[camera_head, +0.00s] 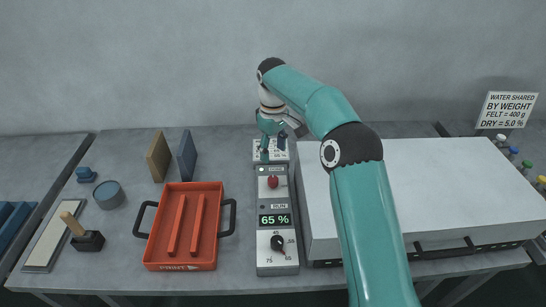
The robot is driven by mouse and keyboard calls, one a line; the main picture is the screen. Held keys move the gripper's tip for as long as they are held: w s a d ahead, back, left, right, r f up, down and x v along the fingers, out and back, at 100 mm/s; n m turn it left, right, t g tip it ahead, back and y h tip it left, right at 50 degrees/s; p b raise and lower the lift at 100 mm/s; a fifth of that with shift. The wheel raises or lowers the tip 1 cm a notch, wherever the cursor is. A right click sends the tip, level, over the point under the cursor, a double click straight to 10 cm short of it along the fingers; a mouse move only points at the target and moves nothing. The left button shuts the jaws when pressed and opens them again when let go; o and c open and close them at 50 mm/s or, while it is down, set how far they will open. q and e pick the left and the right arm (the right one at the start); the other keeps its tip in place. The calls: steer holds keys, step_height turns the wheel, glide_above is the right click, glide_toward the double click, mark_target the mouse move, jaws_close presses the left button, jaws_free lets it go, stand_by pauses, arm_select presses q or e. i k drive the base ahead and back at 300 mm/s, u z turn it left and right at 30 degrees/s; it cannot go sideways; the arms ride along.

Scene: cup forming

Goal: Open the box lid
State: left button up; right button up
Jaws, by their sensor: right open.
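The box is a wide, low grey-white case on the right of the table. Its flat pale lid (440,185) is down, and a dark handle (445,246) shows on its front edge. My right arm crosses in front of the box's left part and hides some of the lid and front. My right gripper (273,150) points down over the back of the control panel, left of the box and apart from the handle. It is open, with nothing seen between its fingers. My left gripper is not in view.
A control panel (278,247) with a red knob and a 65 % display stands left of the box. An orange tray (157,254), two upright boards, a blue-grey round pot (109,195) and a wooden-handled tool (84,234) are farther left. Several small bottles stand at far right.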

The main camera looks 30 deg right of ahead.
mark_target(458, 192)
steer(key=k, duration=1.5)
